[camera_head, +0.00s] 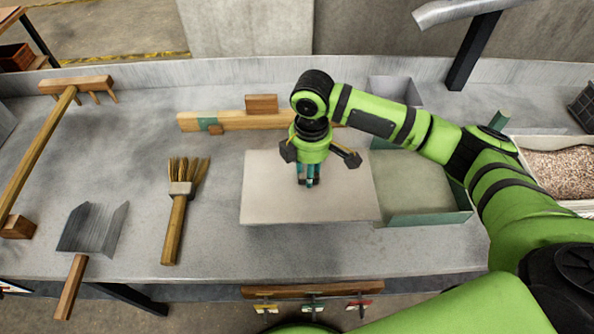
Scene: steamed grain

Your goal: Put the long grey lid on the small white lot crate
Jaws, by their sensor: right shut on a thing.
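A flat pale grey rectangular panel, which looks like the long grey lid (270,195), lies level near the middle of the bench. My right gripper (309,181) points down at its middle and is shut on it; the grip itself is hard to see from above. Whatever is under the lid is hidden, and I cannot tell whether it rests on something. A white-walled crate full of grain (574,142) stands at the right edge, partly behind my right arm. I cannot tell whether it is the small lot crate. My left gripper is not in view.
A green-edged tray (430,217) sits just right of the lid. A pale box (397,88) is behind my arm. A wooden bar (240,119) lies behind the lid. A brush (175,220), metal scoop (92,228) and wooden rake (40,145) lie left.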

